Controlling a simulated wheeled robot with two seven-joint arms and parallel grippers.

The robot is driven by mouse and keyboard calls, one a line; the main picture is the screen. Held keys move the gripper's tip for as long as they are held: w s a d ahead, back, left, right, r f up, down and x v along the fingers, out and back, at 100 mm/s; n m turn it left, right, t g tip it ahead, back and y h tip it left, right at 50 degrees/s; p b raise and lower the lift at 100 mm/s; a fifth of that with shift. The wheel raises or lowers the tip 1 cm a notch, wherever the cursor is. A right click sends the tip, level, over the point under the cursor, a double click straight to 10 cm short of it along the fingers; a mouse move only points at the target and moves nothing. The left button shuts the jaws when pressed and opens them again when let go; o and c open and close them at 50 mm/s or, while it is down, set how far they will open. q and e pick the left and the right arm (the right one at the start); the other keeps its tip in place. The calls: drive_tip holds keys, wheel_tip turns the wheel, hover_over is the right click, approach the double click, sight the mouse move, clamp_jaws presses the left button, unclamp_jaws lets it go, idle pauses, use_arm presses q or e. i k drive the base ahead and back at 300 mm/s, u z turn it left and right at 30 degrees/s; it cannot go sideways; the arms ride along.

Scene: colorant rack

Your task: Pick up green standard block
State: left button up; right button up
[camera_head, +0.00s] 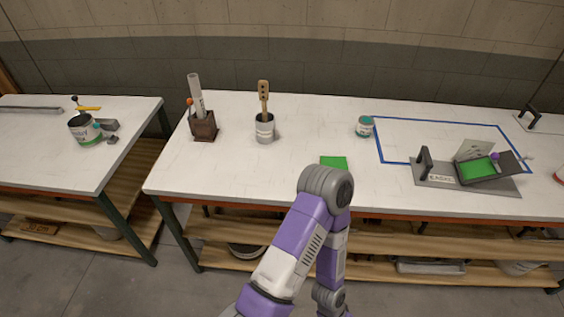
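A flat bright green block (334,161) lies on the white workbench (230,180) near its front edge, just behind the bent joint of my purple and grey arm. The arm may cover its lower edge. A second green piece (478,168) sits on a grey stand (435,180) at the right, whose label seems to read "EASEL". Which of the two is the standard block cannot be told by looks alone. Neither of my grippers shows in the head view.
A brown holder (203,127) with a rolled tube and a can (264,129) with a wooden stick stand at the left of the bench. A separate left table (40,150) holds a paint can (84,129).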

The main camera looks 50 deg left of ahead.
sight(337, 162)
drive_tip(key=u, duration=1.95)
